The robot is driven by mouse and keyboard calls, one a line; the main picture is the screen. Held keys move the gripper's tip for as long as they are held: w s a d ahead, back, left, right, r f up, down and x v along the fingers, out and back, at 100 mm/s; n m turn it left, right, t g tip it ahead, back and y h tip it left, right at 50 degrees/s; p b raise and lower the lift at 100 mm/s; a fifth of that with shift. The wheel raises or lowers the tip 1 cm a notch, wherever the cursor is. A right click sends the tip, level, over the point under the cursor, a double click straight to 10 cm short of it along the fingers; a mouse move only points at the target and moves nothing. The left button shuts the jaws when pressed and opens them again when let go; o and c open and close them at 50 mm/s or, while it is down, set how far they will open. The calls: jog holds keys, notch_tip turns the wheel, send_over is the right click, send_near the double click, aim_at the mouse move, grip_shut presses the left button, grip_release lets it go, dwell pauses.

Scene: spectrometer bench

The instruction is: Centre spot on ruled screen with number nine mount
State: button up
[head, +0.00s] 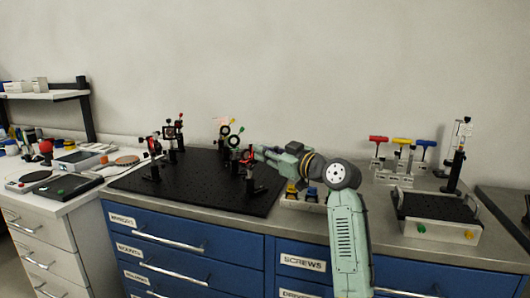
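A black breadboard (205,195) on the bench carries several small optical mounts on posts. One mount with a red part (247,157) stands toward its right side, above a black post base (253,187). My gripper (259,151) reaches in from the right, right at this mount. Its fingers are too small to tell open from shut or whether they touch. Ring-shaped mounts (233,140) stand just behind, with green and yellow parts. More mounts (170,133) stand at left. No number nine is readable. I cannot make out the ruled screen or a light spot.
A rack with red, yellow and blue T-handles (402,155) stands at right. A low tray with yellow and blue items (301,199) sits under my arm. The breadboard's front left is clear.

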grip_shut()
jog(key=m+p, duration=0.5)
jog(key=m, duration=0.6)
jog(key=shift+m, duration=0.3)
jog(key=shift+f, duration=0.1)
dwell(0.4)
jog(key=o, duration=0.6)
grip_release()
